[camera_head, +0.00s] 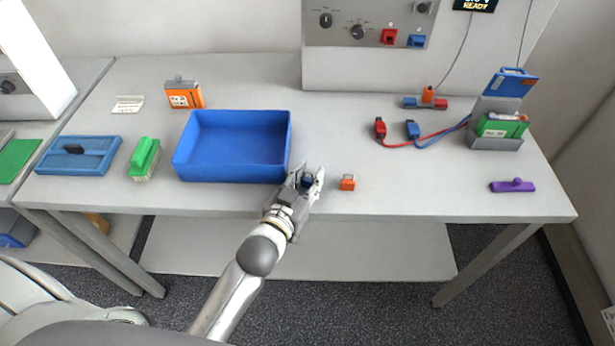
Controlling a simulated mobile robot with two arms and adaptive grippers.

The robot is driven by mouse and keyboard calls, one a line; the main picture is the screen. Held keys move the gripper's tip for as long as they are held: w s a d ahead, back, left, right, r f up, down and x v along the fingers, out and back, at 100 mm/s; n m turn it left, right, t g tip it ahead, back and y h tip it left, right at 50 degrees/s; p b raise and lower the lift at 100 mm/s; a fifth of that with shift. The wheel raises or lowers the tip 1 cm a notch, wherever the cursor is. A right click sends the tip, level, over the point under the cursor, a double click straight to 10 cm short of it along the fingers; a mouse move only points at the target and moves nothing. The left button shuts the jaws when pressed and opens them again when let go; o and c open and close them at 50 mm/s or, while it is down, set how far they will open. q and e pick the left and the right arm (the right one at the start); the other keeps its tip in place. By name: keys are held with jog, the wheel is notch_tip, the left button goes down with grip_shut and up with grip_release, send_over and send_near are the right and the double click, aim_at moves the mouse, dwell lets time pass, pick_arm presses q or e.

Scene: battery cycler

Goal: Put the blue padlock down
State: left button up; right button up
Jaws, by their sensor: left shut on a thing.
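My left gripper (312,178) is over the table's front part, at the front right corner of the blue tray. It is shut on the blue padlock (307,182), a small dark blue piece that shows between the fingers. Most of the padlock is hidden by the fingers. I cannot tell whether it touches the table. A small orange padlock (347,183) stands on the table just right of the gripper, apart from it. My right gripper is not in view.
The blue tray (230,171) is empty. Red and blue clips (380,128) with cables lie to the right. A purple piece (513,186) lies at the far right.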

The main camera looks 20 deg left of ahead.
pick_arm(q)
jog(key=shift+f, duration=0.2)
jog(key=o, duration=1)
jog(key=shift+o, duration=0.3)
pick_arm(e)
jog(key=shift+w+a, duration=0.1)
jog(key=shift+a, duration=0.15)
pick_arm(q)
jog(key=shift+r, duration=0.1)
jog(key=shift+s+r, duration=0.1)
jog(key=shift+s, duration=0.05)
jog(key=s+a+r+b, duration=0.1)
jog(key=s+r, duration=0.1)
jog(key=s, duration=0.9)
jog(key=shift+s+a+b, duration=0.15)
jog(key=shift+s+b, duration=0.15)
jog(key=shift+b, duration=0.05)
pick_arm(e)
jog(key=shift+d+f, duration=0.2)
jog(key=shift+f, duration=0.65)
